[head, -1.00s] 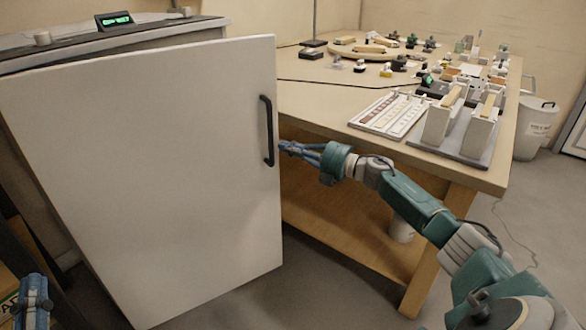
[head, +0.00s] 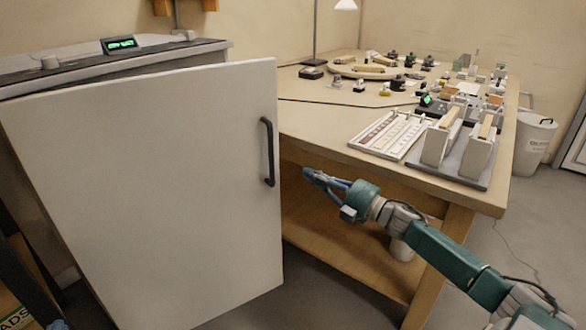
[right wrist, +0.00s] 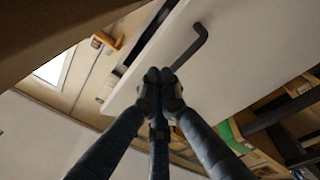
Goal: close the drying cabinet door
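The drying cabinet's white door (head: 150,190) stands ajar, swung out from the cabinet body (head: 110,62). Its dark vertical handle (head: 268,152) is near the door's right edge; the handle also shows in the right wrist view (right wrist: 188,48). My right gripper (head: 309,175) is just right of the door edge, near the handle's lower end and apart from it. Its fingertips are together in the right wrist view (right wrist: 160,76), with nothing between them. Only a small blue bit of my left gripper (head: 57,325) shows at the bottom left edge; its fingers are hidden.
A wooden bench (head: 310,108) stands right of the door, with a rack (head: 390,134), grey-white blocks and small items on top. Its lower shelf (head: 330,250) is behind my right arm. A white bin (head: 534,140) stands beyond. The floor in front is clear.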

